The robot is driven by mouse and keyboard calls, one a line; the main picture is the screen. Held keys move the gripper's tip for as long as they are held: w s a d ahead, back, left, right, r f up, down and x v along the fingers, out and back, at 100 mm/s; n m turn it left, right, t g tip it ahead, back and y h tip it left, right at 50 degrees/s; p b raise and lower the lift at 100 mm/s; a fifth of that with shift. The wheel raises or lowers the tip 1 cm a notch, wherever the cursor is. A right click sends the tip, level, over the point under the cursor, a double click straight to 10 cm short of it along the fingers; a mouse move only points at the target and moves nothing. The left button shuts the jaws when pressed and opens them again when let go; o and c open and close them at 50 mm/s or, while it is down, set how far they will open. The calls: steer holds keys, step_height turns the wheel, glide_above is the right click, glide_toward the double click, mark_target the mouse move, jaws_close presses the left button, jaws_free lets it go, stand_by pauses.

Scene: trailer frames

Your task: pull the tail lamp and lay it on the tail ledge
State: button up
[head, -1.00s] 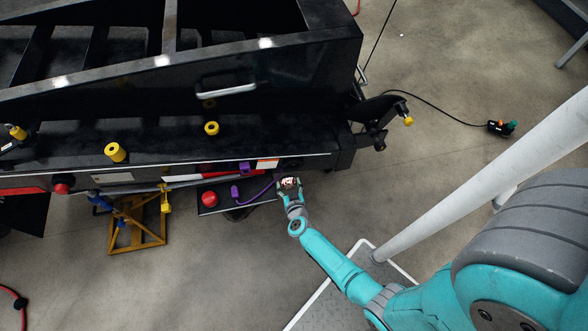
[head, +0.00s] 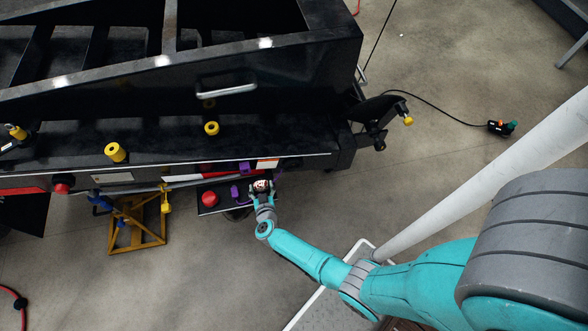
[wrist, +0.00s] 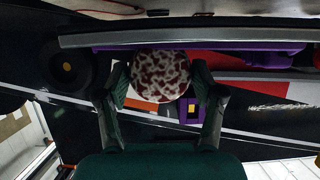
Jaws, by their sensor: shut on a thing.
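The tail lamp, a round lens mottled dark red and white (head: 262,185), is between the fingers of my gripper (head: 262,189), which is shut on it. In the wrist view the lamp (wrist: 160,75) sits between both fingertips (wrist: 160,88). A purple cable or plug part (head: 236,193) is just left of the lamp. A small black ledge (head: 226,206) juts out below the trailer's side rail, left of my gripper. I cannot tell if the lamp touches it, or whether this is the tail ledge.
A red dome (head: 209,198) stands on the black ledge. The black trailer frame (head: 290,140) with yellow rollers (head: 115,152) lies beyond. A yellow jack stand (head: 138,232) is at the left. A white pole (head: 480,175) stands at the right. Open floor lies in front.

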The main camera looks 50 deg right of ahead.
mark_target(261, 187)
steer(key=o, duration=1.6)
steer(key=shift+o, duration=0.4)
steer(key=shift+s, duration=0.1)
steer(key=shift+w+r+v, duration=0.1)
steer(key=shift+r+v, duration=0.05)
steer(key=shift+v, duration=0.7)
steer(key=shift+w+r+v, duration=0.1)
steer(key=shift+r+v, duration=0.1)
steer(key=shift+v, duration=0.65)
steer(key=shift+r+v, duration=0.15)
steer(key=shift+v, duration=0.7)
steer(key=shift+s, duration=0.1)
steer(key=v, duration=1.2)
